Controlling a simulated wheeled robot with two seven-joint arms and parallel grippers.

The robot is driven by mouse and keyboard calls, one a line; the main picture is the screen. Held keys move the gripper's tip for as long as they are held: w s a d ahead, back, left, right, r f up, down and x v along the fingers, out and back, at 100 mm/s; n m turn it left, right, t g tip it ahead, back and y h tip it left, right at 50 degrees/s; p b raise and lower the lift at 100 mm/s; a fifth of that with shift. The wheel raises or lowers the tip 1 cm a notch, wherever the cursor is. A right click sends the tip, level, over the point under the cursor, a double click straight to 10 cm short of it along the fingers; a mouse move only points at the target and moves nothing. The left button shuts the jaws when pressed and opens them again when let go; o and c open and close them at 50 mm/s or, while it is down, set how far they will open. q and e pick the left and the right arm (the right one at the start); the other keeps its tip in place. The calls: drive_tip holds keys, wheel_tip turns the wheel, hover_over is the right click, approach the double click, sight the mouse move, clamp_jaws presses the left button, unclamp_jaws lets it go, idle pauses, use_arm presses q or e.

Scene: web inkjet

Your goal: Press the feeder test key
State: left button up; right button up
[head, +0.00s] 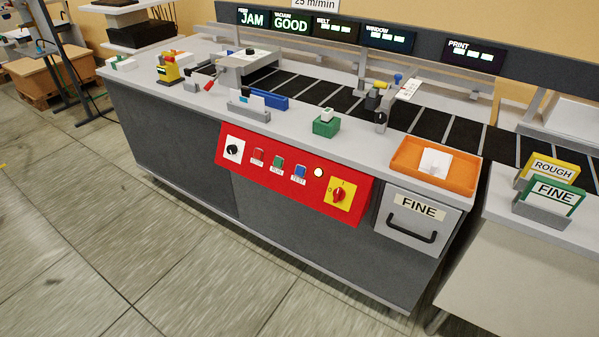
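The red control panel (225,165) is on the front of the grey machine. It bears a row of small keys: a red key (258,156), a green key (278,163) and a blue key (299,171). The label under the blue key seems to read TEST; the labels are small. A black knob (233,149) is at the panel's left end, a round lit lamp (318,172) is right of the blue key, and a red rotary switch on a yellow plate (348,188) is at the right end. The first overhead display (252,18) reads JAM. Neither gripper is in view.
An orange tray (408,150) with a white block, a green block (326,127) and a blue block (268,101) are on the machine top. A drawer marked FINE (400,229) is right of the panel. A side table (570,237) stands at right. The floor in front is clear.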

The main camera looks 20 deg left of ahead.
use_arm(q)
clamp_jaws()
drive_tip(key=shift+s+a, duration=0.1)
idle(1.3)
